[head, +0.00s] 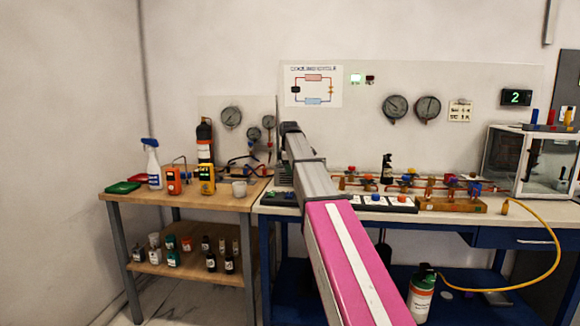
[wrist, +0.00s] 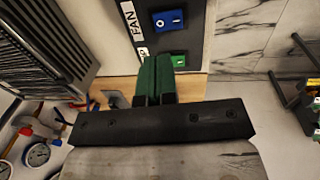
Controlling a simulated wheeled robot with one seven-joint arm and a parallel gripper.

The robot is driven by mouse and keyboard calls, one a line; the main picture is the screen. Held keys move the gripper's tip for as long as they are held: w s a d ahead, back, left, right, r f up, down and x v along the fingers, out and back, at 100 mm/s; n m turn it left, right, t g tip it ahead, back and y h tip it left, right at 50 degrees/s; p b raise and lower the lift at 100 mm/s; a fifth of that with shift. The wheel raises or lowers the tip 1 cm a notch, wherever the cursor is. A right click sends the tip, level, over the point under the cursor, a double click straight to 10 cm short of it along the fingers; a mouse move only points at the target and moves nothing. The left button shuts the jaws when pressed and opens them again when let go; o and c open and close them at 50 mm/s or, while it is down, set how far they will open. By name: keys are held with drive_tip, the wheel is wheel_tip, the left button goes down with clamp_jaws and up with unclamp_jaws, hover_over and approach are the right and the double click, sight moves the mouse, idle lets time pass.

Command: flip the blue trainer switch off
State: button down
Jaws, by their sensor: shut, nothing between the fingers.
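The blue switch (wrist: 168,20) is a rocker with white marks on a dark panel (wrist: 197,32) in the wrist view, beside a white FAN label (wrist: 132,18). I cannot tell which way it is tipped. A green switch (wrist: 178,61) sits below it on the same panel. My gripper (wrist: 157,68) has green fingertips pressed together with nothing between them. In the picture they are below and slightly left of the blue switch and just left of the green one. I cannot tell whether they touch the panel. In the head view my arm hides the gripper.
A dark finned block (wrist: 45,45) stands left of the panel in the wrist view. Gauges (wrist: 38,154) show at lower left. In the head view, a pipe rig (head: 452,204) and a clear-sided case (head: 503,158) stand to the right on the bench. A wooden table (head: 215,202) is left.

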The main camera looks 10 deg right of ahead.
sight(290, 195)
drive_tip(key=f, duration=0.6)
drive_tip(key=w+f, duration=0.1)
drive_tip(key=f, duration=0.2)
drive_tip(key=shift+d, duration=0.15)
drive_tip(key=shift+f, duration=0.15)
drive_tip(key=shift+s+a, duration=0.25)
drive_tip(key=shift+s, duration=0.45)
drive_tip(key=shift+r, duration=0.2)
